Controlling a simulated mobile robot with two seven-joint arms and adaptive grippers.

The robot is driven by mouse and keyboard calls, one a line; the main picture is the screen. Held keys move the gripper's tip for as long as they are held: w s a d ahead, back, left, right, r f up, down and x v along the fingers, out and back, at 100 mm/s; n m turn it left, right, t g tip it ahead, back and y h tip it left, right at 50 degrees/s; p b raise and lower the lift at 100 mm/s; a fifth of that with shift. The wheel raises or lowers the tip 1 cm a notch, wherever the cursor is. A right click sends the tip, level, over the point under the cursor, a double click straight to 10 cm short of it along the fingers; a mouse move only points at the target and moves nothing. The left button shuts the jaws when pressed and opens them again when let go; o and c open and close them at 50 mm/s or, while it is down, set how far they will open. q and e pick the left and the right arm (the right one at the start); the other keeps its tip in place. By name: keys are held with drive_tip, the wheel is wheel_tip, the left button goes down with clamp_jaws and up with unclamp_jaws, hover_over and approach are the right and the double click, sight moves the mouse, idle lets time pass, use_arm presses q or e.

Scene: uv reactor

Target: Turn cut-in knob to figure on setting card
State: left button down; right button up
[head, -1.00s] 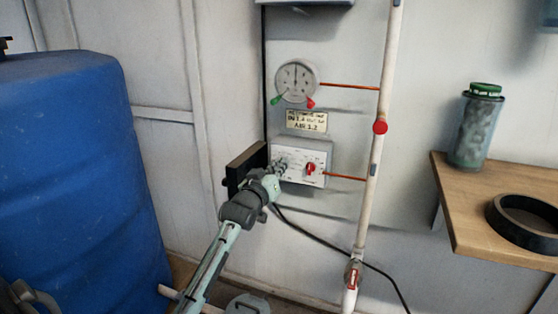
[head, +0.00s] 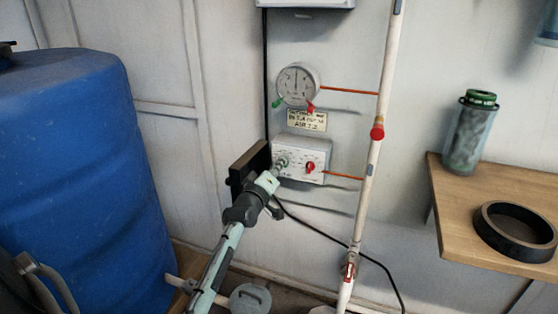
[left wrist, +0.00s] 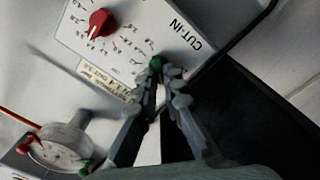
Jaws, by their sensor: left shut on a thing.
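A white control box (head: 314,149) is fixed to the wall. In the left wrist view its face (left wrist: 145,30) reads CUT-IN beside a dial scale of small figures. The green cut-in knob (left wrist: 156,62) shows between my fingertips; in the head view the gripper largely covers it. My left gripper (head: 282,164) is shut on this knob, and its fingertips (left wrist: 160,72) lie on either side of it. The yellowish setting card (head: 306,121) is above the box; its figures are too blurred to read surely. It also shows in the left wrist view (left wrist: 106,83). My right gripper is not in view.
A red knob (head: 310,167) is on the same box, right of the gripper. A round gauge (head: 298,85) with green and red pointers hangs above. A dark panel (head: 247,167) stands left of the box. A white pipe (head: 370,180) runs down at the right.

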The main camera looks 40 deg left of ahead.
use_arm(q)
drive_tip(key=shift+n+p, duration=0.3)
drive_tip(key=shift+n, duration=0.5)
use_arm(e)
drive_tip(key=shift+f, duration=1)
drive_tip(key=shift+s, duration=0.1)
use_arm(q)
drive_tip(key=c, duration=1.6)
unclamp_jaws()
drive_tip(key=shift+c, duration=0.2)
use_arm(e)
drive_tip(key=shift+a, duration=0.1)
use_arm(q)
drive_tip(key=shift+s, duration=0.15)
drive_tip(key=v, duration=1.1)
drive_tip(key=shift+s, duration=0.35)
drive_tip(key=shift+f, duration=0.1)
